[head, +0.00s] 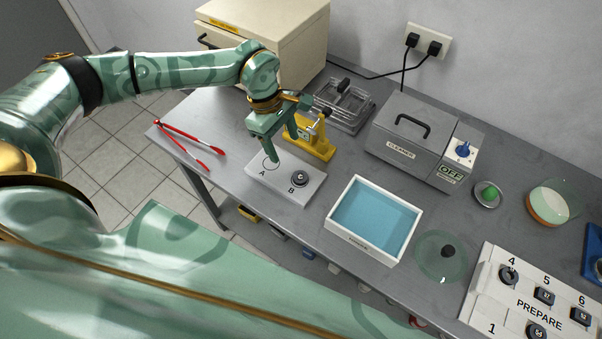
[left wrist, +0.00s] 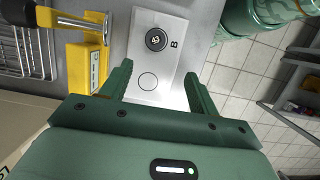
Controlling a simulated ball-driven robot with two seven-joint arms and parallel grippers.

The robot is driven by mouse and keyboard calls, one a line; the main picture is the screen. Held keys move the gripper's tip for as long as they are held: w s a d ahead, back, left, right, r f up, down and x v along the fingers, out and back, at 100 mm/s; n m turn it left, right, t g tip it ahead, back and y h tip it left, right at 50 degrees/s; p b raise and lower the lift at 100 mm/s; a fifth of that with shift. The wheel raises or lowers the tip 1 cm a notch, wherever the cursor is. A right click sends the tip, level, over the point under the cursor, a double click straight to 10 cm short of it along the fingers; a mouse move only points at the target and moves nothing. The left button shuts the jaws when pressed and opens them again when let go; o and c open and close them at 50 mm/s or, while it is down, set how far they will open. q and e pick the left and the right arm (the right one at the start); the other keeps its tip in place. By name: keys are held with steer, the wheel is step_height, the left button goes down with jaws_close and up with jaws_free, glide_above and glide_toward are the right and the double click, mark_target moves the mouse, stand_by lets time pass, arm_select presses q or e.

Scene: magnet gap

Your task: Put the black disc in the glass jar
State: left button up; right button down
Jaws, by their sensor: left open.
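The black disc (head: 299,178) lies flat at the spot marked B on a pale plate (head: 313,191). It also shows in the left wrist view (left wrist: 156,39), with a light centre mark. The circle marked A beside it is empty. My left gripper (head: 286,148) is above the A end of the plate, open and empty. In the left wrist view its fingers (left wrist: 158,72) stand apart on either side of circle A, with the disc beyond them. A round glass jar (head: 563,190) with orange and pale contents stands at the far right. My right gripper is not in view.
A glass lid with a black knob (head: 430,262) lies before the jar. A blue-filled white tray (head: 359,245), a grey cleaner box (head: 408,150), a yellow stand (head: 322,150), a wire basket (head: 345,103), red tongs (head: 188,136) and a PREPARE panel (head: 512,318) crowd the bench.

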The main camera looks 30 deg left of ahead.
arm_select(q)
glide_toward(300, 176)
steer(key=x, duration=0.3)
steer(key=shift+s+a+f, duration=0.1)
steer(key=shift+a+f, duration=0.05)
steer(key=x, duration=0.4)
steer(key=shift+d+f, duration=0.3)
steer(key=shift+f, duration=0.1)
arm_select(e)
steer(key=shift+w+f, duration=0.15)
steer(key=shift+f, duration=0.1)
arm_select(q)
steer(key=shift+c, duration=0.3)
steer(key=c, duration=1.1)
steer(key=shift+r, duration=0.15)
